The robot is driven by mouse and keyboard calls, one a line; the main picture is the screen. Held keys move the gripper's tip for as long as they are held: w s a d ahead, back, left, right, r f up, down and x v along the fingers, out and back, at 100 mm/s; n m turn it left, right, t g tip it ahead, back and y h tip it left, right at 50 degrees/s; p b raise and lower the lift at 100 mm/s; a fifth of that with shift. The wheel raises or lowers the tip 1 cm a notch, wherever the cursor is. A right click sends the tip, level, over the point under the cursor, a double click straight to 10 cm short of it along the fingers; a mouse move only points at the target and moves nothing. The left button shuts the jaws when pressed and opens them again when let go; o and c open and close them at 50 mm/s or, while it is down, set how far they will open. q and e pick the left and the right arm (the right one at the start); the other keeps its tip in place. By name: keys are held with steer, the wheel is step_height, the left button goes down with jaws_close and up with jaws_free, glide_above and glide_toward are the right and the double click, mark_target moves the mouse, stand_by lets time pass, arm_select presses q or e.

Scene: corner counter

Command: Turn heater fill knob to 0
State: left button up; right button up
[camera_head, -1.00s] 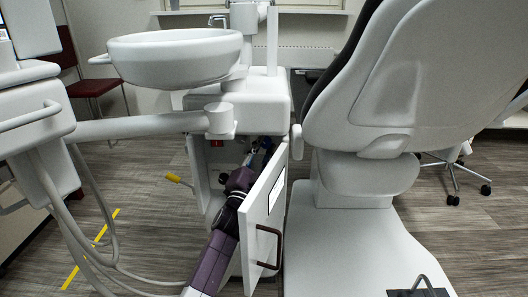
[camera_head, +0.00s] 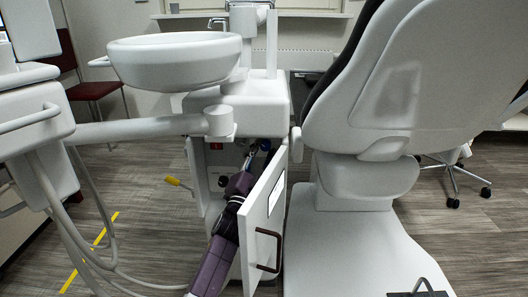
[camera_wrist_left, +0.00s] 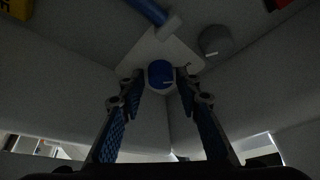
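A blue round knob (camera_wrist_left: 160,74) with a pale mark sits on a white plate in the left wrist view, inside the open cabinet. A grey knob (camera_wrist_left: 216,41) with a white mark is to its upper right. I cannot read which is the heater fill knob. My left gripper (camera_wrist_left: 160,84) is open, with its fingertips on either side of the blue knob and small gaps visible. My right gripper is not in view.
The cabinet door (camera_head: 262,222) stands open just right of my left arm. A white basin (camera_head: 175,58) and its support arm are above. A yellow-tipped lever (camera_head: 173,181) sticks out left. The dental chair (camera_head: 400,90) fills the right. A blue pipe (camera_wrist_left: 148,11) runs above the knobs.

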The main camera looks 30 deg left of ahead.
arm_select(q)
steer(key=v, duration=1.1)
steer(key=shift+s+d, duration=0.15)
steer(key=shift+s, duration=0.15)
steer(key=shift+f, duration=0.2)
